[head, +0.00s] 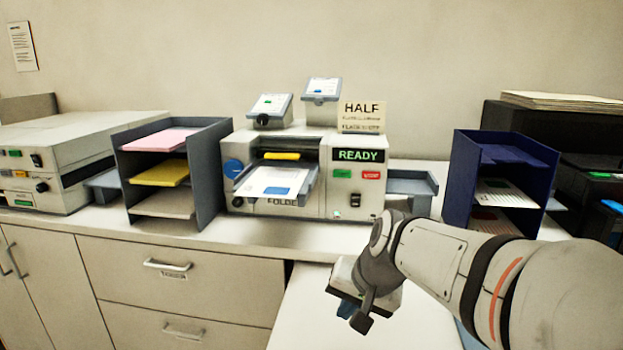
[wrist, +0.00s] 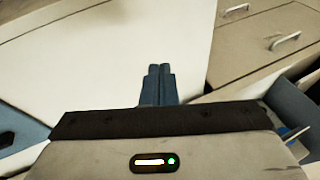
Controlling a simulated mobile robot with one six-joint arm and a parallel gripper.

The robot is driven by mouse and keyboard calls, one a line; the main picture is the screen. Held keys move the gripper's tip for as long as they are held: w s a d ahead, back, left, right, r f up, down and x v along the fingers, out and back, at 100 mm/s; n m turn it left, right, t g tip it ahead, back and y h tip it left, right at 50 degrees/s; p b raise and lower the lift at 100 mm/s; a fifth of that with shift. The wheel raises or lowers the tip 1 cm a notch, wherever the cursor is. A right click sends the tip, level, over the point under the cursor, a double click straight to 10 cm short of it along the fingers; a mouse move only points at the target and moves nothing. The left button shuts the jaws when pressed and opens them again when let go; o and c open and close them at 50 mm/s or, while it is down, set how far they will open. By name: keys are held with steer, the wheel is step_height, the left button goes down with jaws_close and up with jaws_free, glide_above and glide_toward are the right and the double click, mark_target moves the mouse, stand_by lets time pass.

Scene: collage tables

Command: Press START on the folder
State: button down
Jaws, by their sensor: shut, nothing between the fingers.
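The folder (head: 305,207) is a beige machine on the counter, in the middle of the head view. Its display (head: 358,155) reads READY in green. Below the display are a green button (head: 342,174), likely START though its lettering is blurred, and a red button (head: 371,175). A sheet with a blue block (head: 272,181) lies on its front tray. My gripper (head: 350,308) is in front of and below the folder, apart from it. In the wrist view my gripper's blue fingers (wrist: 160,72) are together and empty, over a white surface. The folder is not in the wrist view.
A grey shelf rack (head: 219,160) with coloured paper stands left of the folder, and a dark blue rack (head: 551,190) stands right. A sign (head: 361,116) reading HALF is on top of the folder. Drawers (head: 180,285) are below the counter. A white surface (head: 300,320) lies below my gripper.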

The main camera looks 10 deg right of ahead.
steer(key=w+d+r+m+t+y+b, duration=0.1)
steer(key=w+r+m+t, duration=0.1)
steer(key=w, duration=0.7)
steer(key=w+d+r+m+t+y+b, duration=0.1)
steer(key=w+r+m, duration=0.3)
steer(key=w, duration=0.6)
steer(key=w+d+r+m+t+b, duration=0.1)
steer(key=w+d+r+m+t, duration=0.2)
steer(key=w+m, duration=0.3)
steer(key=shift+w+r+t+y, duration=0.4)
steer(key=shift+w+r+t, duration=0.2)
steer(key=shift+w, duration=1.15)
steer(key=p, duration=0.5)
glide_toward(342, 174)
steer(key=w+a+f, duration=0.3)
steer(key=w+a, duration=0.1)
steer(key=shift+f, duration=0.35)
steer(key=shift+w+d, duration=0.2)
steer(key=shift+w, duration=0.15)
